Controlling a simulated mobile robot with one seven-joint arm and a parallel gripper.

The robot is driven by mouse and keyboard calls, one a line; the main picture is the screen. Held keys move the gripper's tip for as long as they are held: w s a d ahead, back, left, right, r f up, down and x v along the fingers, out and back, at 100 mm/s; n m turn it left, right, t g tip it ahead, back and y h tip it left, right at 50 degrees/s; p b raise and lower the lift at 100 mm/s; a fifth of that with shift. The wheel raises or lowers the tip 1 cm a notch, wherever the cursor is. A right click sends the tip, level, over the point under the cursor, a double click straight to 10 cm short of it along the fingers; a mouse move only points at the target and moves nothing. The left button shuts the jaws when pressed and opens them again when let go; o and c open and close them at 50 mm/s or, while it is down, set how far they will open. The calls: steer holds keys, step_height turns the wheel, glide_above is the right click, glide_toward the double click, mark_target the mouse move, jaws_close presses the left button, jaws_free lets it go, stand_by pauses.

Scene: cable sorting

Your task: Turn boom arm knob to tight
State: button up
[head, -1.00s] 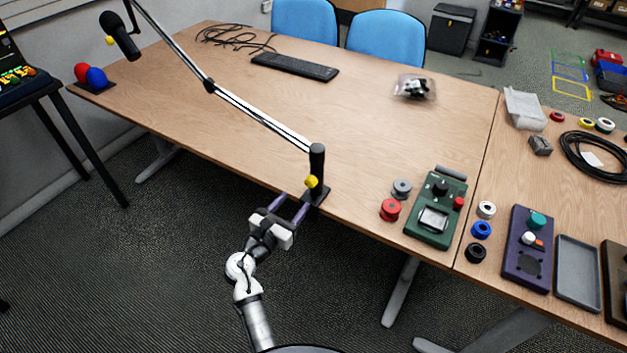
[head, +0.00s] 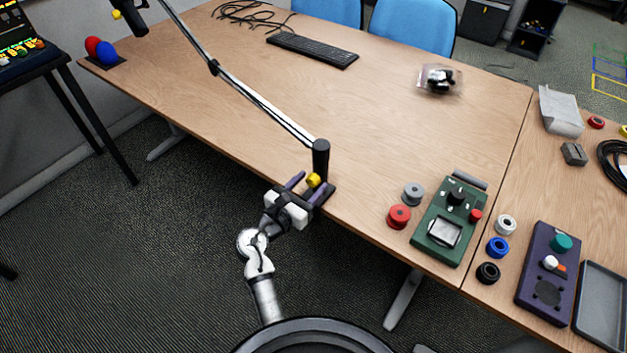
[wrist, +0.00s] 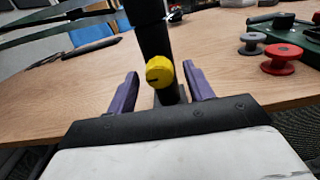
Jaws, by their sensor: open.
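The boom arm's black post (head: 320,160) stands at the table's front edge. Its yellow knob (head: 314,180) sits low on the side of the post facing me. In the wrist view the two fingers of my gripper (wrist: 160,88) stand apart left and right of the knob, with gaps on both sides. The boom (head: 250,97) rises from the post toward the upper left.
A green device (head: 449,222) with a red spool (head: 398,216) and a grey spool (head: 413,194) lies to the right. A keyboard (head: 312,51) and loose cables lie at the back. The table's middle is mostly clear.

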stand_by(0.3)
steer(key=c, duration=1)
steer(key=shift+m+b, duration=0.6)
steer(key=shift+m, duration=1.7)
steer(key=o, duration=1)
steer(key=b+v, duration=0.3)
steer(key=v, duration=1)
steer(key=shift+s+a, duration=0.3)
